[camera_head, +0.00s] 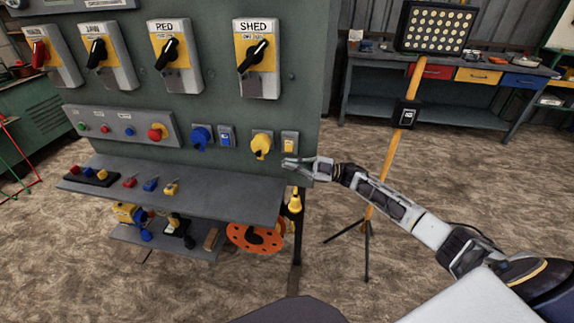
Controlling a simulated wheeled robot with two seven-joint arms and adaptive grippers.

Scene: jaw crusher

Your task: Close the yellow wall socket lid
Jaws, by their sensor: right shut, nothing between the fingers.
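The yellow wall socket (261,146) is on the lower right of the green panel, on a pale mounting plate. Its round yellow front sticks out from the panel; at this size I cannot tell how far its lid stands open. My right gripper (287,163) is shut and empty, just right of and below the socket, near the panel's right edge. Its fingers point left and appear apart from the socket. My left gripper is not in view.
A blue socket (201,137) is to the left. A grey shelf (220,190) juts out below, with a yellow plug (295,203) hanging at its right end. A lamp stand (387,150) stands behind my right arm.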

